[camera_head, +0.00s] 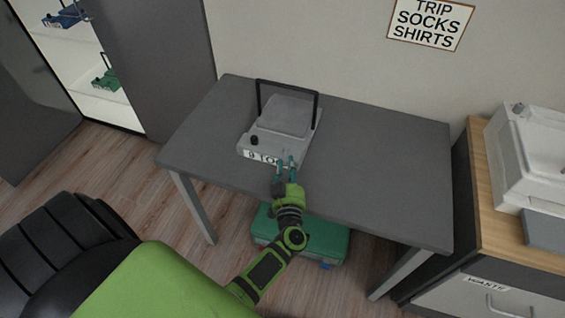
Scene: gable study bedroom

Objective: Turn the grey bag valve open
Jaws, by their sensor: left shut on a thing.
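The grey bag (283,116) stands on the grey table, a pale boxy shape with a raised top and a tall dark frame-like handle behind it. A round black knob (254,141) and a partly covered white label are on its front left. My left gripper (286,162) reaches in from the front, its teal fingers at the front right of the bag. They are shut on a small part there, which I take to be the valve; the fingers mostly hide it, so its angle cannot be told. My right gripper is out of view.
The grey table (385,165) is clear to the right of the bag. A green case (325,240) lies on the floor beneath it. A wood-topped cabinet (490,190) with a white case (530,150) stands at right. An open cupboard (95,60) is at back left.

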